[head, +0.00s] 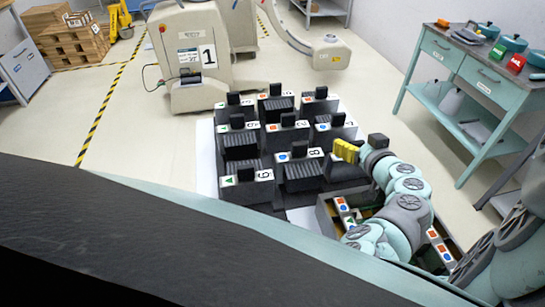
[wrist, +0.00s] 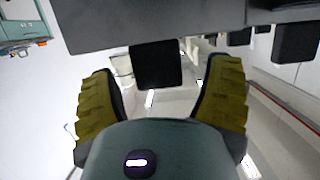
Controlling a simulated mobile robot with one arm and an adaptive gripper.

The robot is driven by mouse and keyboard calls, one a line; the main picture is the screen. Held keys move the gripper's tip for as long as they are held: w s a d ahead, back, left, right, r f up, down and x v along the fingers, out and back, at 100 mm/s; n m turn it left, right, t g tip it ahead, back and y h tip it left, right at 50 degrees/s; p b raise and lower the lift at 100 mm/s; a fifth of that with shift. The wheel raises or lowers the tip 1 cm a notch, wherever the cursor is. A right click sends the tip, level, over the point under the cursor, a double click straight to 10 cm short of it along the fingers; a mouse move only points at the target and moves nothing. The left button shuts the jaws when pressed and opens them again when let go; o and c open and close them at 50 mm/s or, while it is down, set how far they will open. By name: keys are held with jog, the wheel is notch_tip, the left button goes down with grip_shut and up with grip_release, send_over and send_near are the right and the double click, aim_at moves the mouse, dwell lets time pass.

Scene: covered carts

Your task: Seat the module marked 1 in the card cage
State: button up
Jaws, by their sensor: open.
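Dark modules with black upright handles and pale label strips stand in rows in the head view. The front ones read 9 (head: 264,174) and 8 (head: 313,153); one behind reads 2 (head: 300,125). I cannot make out a 1 on any module. An open dark tray (head: 322,213), perhaps the card cage, has coloured marks and lies partly behind my arm. My gripper (head: 347,151) is open, with yellow fingers, at the right of module 8. In the wrist view a black handle-like block (wrist: 155,66) under a dark body shows between the fingers, apart from both.
A cream machine (head: 190,55) with a large 1 stands behind the modules. A teal bench (head: 480,72) with pots and a red item is at the right. Wooden crates (head: 65,40) are at the far left. The floor left of the modules is clear.

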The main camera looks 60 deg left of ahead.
jog(key=shift+c, duration=0.2)
grip_shut()
dwell(0.6)
